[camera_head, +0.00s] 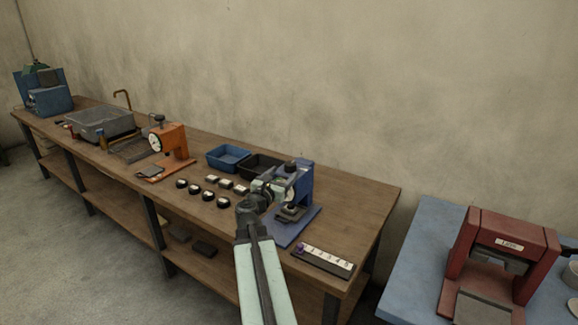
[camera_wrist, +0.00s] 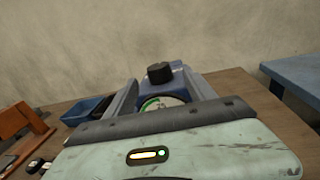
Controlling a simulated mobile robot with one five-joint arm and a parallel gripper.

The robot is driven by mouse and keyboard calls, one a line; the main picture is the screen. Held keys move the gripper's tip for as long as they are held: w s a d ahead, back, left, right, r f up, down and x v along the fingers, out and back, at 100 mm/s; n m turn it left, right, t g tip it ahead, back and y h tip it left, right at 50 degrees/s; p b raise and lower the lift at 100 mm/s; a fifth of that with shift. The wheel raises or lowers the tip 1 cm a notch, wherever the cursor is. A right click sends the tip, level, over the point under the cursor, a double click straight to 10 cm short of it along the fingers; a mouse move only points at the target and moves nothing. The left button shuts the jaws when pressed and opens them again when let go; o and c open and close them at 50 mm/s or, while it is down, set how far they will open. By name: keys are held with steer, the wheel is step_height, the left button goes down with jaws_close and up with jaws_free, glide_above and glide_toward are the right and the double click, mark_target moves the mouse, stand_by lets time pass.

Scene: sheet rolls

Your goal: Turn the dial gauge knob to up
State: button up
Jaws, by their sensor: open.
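A blue dial gauge (camera_head: 305,186) stands on the wooden bench, with a black knob (camera_head: 290,166) on its top. Its round white dial face is partly covered by my gripper (camera_head: 275,182) in the head view. In the wrist view the black knob (camera_wrist: 160,73) stands upright ahead of my gripper (camera_wrist: 160,82), in line with the gap between the fingers. The dial face (camera_wrist: 163,102), with a green arc, shows below it. My gripper is open and nothing is held. I cannot tell whether a finger touches the gauge. The knob's pointing direction is too small to read.
An orange gauge (camera_head: 172,141) with a black knob stands farther left. Several black-based pieces, a blue bin (camera_head: 228,157) and a black bin (camera_head: 262,164) lie between. A numbered strip (camera_head: 323,258) lies near the bench's right front. A red press (camera_head: 500,260) stands right.

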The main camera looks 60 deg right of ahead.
mark_target(295, 167)
steer(key=d, duration=0.2)
steer(key=w+d, duration=0.1)
steer(key=d, duration=0.4)
steer(key=shift+w+d, duration=0.25)
steer(key=shift+d, duration=0.1)
steer(key=c, duration=1.4)
steer(key=shift+o, duration=0.2)
